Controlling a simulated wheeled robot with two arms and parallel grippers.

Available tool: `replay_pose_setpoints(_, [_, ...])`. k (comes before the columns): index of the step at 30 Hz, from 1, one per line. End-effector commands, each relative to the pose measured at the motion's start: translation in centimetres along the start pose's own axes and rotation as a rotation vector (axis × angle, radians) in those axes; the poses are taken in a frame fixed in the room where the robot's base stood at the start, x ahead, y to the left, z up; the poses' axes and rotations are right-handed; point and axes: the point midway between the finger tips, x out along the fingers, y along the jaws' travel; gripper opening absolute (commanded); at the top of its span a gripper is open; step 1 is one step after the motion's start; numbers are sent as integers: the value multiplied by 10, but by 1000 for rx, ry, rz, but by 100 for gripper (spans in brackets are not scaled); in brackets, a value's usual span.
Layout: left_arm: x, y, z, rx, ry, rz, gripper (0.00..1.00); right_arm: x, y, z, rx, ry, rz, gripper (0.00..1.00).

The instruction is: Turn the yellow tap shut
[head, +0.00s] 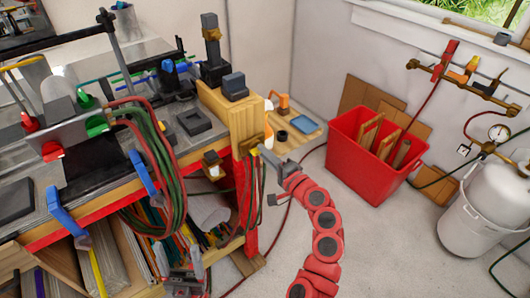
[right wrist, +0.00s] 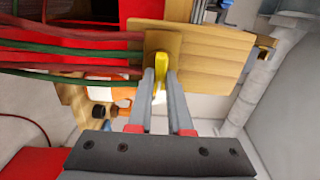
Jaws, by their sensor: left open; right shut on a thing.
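The yellow tap (right wrist: 160,63) is on a small wooden plate on the side of the wooden bench end. In the right wrist view its yellow handle lies between the two grey fingers of my right gripper (right wrist: 159,78), which are shut on it. The fingers partly hide the tap. My left gripper (head: 185,284) is low at the bottom edge of the head view, open and empty, in front of the bench shelf.
Red and green hoses (head: 160,165) hang down the bench front, close to the tap in the wrist view. A red bin (head: 353,178) and a white gas cylinder (head: 487,218) stand to the right. A wall manifold (head: 463,83) has red and orange handles. Floor between is partly clear.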

Motion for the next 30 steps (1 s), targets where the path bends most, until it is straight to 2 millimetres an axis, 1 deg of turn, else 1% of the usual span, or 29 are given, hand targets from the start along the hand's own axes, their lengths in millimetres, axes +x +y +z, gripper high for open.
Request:
replay_pose_setpoints(16, [1,0,0,0,0,0,69,0,1,0,26,1,1,0])
replay_pose_setpoints(17, [1,0,0,0,0,0,69,0,1,0,26,1,1,21])
replay_pose_setpoints(21, [1,0,0,0,0,0,69,0,1,0,25,1,1,46])
replay_pose_setpoints(22, [1,0,0,0,0,0,69,0,1,0,25,1,1,48])
replay_pose_setpoints(30, [1,0,0,0,0,0,69,-1,1,0,25,1,0,48])
